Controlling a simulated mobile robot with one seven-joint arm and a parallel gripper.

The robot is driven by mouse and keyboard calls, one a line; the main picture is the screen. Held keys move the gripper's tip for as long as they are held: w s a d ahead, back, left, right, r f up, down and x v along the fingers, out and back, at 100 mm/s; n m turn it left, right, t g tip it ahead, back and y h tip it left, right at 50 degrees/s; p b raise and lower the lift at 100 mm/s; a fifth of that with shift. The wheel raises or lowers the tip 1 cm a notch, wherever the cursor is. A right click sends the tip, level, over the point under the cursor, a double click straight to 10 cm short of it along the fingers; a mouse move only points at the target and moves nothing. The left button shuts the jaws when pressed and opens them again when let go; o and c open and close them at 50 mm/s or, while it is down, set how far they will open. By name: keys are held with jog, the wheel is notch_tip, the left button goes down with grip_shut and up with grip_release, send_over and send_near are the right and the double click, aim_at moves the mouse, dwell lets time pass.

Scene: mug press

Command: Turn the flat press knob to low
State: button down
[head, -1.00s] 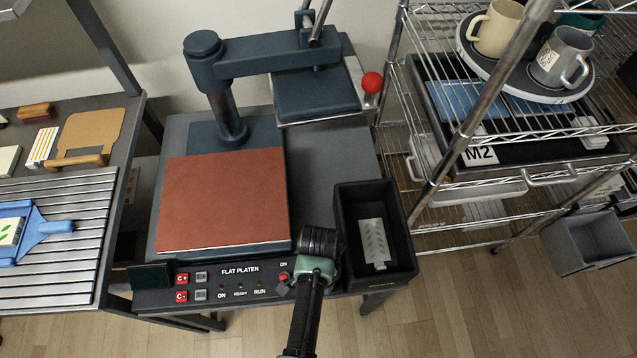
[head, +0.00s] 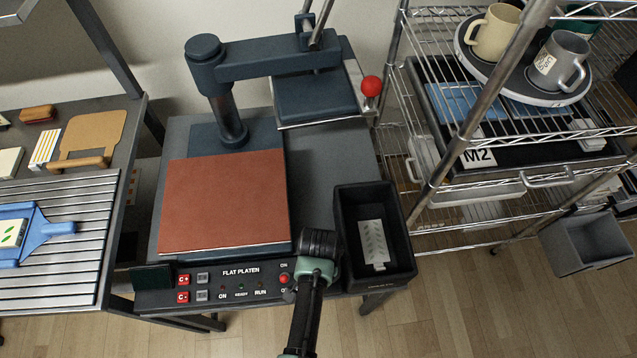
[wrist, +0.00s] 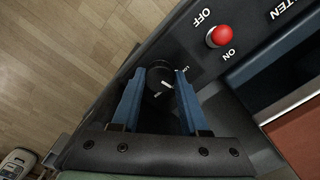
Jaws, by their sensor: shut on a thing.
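The flat platen press, with its red-brown platen (head: 225,203), stands in the middle of the head view. Its black front panel (head: 215,287) carries the label FLAT PLATEN. My gripper (wrist: 160,75) is over the right end of that panel. In the wrist view its two blue fingers stand on either side of the dark round knob (wrist: 158,88) and are shut on it. A pale pointer mark shows on the knob. Small lettering beside it is too small to read surely. In the head view the knob is hidden behind my gripper.
A red on/off button (wrist: 219,36) sits close beside the knob. A black bin (head: 398,258) with a pale patterned piece in it stands just right of my gripper. The upper press plate (head: 318,97) is swung to the back right. A wire shelf with mugs stands at right.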

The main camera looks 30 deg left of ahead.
jog(key=n+p, duration=0.1)
jog(key=n, duration=0.3)
jog(key=shift+r+p, duration=0.1)
jog(key=shift+p, duration=0.2)
jog(key=shift+n+p, duration=0.45)
jog(key=shift+n, duration=1.65)
jog(key=shift+c, duration=2.1)
grip_release()
notch_tip(320, 180, up, 13)
jog(key=p, duration=0.1)
